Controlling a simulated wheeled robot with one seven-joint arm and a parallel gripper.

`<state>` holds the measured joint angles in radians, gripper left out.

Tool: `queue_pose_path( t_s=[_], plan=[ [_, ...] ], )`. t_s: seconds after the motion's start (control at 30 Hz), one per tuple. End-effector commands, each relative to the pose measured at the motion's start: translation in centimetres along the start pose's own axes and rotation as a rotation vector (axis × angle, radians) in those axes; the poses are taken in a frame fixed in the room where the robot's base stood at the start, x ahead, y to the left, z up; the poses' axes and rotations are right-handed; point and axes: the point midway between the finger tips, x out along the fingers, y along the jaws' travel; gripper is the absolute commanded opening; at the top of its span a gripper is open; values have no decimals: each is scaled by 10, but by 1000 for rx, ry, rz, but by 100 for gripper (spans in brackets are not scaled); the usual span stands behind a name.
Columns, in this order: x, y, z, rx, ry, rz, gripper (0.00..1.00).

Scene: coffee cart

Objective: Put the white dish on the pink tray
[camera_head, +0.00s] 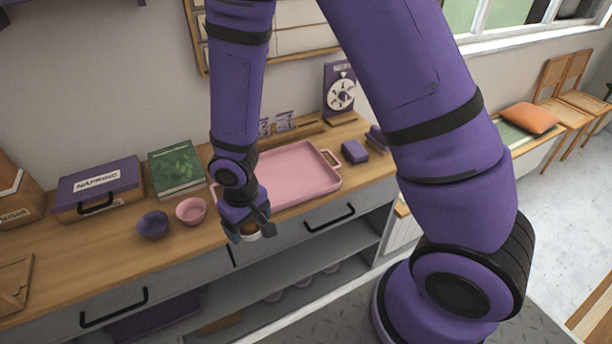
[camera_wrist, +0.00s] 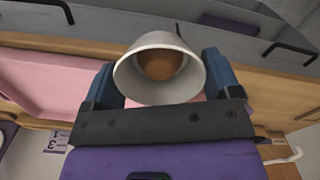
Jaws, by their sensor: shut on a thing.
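My gripper (camera_head: 251,232) is shut on the white dish (camera_head: 251,229), in front of the tray near the counter's front edge. In the wrist view the dish (camera_wrist: 188,84) sits between the blue fingers of my gripper (camera_wrist: 158,82), with a brown round thing (camera_wrist: 160,64) inside it. The pink tray (camera_head: 318,186) lies flat on the counter behind and to the right of my gripper, and looks empty where it shows. My arm hides its left part. The tray also shows in the wrist view (camera_wrist: 45,82), beyond the dish.
A purple bowl (camera_head: 153,225) and a pink bowl (camera_head: 191,210) stand left of my gripper. A purple napkin box (camera_head: 98,188) and a green book (camera_head: 175,168) are behind them. Small purple boxes (camera_head: 355,151) sit right of the tray. Drawers with black handles (camera_head: 330,218) are below the counter.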

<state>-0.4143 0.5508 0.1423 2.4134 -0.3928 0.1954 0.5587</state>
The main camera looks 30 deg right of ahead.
Motion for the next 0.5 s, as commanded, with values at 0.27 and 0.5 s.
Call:
queue_pose_path(
  t_s=[0.27,0.5],
  plan=[
    [4,25,-13,9,1,0,55],
    [8,64,-34,9,0,0,55]
  ],
)
